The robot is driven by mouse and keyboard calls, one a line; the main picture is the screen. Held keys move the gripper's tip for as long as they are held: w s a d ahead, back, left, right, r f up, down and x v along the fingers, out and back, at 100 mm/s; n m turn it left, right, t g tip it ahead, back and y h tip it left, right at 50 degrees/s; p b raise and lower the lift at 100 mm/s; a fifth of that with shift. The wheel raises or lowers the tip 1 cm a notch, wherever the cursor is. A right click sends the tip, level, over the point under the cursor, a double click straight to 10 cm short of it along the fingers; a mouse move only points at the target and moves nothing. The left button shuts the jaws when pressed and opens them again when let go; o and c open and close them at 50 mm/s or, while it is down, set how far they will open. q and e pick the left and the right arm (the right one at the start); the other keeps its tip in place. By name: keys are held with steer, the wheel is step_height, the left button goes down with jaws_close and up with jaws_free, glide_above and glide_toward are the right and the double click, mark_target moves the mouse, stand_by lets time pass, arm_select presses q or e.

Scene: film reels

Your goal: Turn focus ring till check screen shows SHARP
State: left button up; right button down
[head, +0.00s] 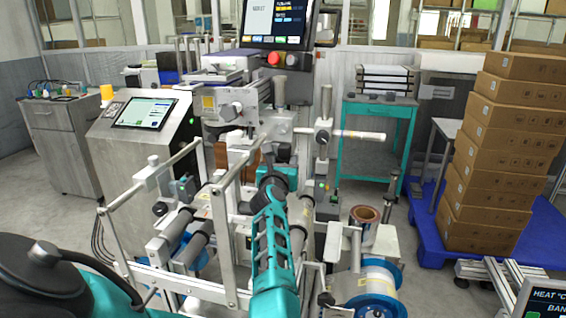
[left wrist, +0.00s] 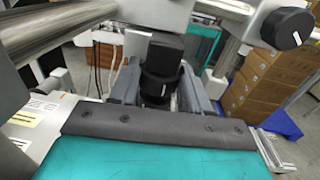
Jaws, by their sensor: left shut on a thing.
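My left gripper (head: 277,180) is at the end of the teal arm, in the middle of the machine in the head view. In the left wrist view its grey fingers (left wrist: 158,92) stand on either side of a dark round ring, the focus ring (left wrist: 158,82), and are shut on it. The ring sits below a black camera body (left wrist: 164,52). In the head view the ring is mostly hidden by the gripper. A dark screen (head: 278,20) stands at the top of the machine; its small text is not legible to me. My right gripper is not in view.
Metal rails (head: 225,240) and rollers surround the arm. A blue-flanged reel (head: 375,285) is at lower right. A left-hand panel (head: 145,113) and a lower-right display (head: 546,302) show other readouts. Stacked boxes (head: 500,150) stand on a blue pallet at right.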

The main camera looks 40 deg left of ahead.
arm_select(q)
steer(key=shift+r+n+g+y, duration=0.1)
steer(key=shift+n+g+y, duration=0.2)
steer(key=shift+n+y, duration=0.15)
steer(key=o, duration=1.1)
steer(key=shift+d, duration=0.15)
